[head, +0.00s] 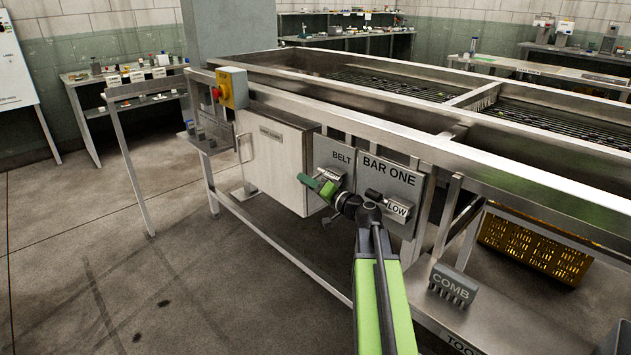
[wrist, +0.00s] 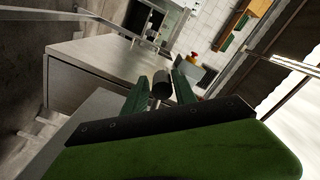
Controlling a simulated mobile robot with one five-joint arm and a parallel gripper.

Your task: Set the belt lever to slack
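The belt lever's metal mount (head: 331,174) is on a grey panel marked BELT (head: 342,155), on the front of the steel machine. My gripper (head: 318,186) is at this lever in the head view and covers most of it, so the lever's setting cannot be read. In the wrist view, my gripper's two green fingers (wrist: 162,88) stand apart. A dark round handle (wrist: 161,84) lies between them, with what look like narrow gaps at its sides. I take it to be the lever's grip.
A cabinet box (head: 276,162) juts out to the left. A COMB block (head: 453,289) stands on a lower shelf. The floor at left is clear.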

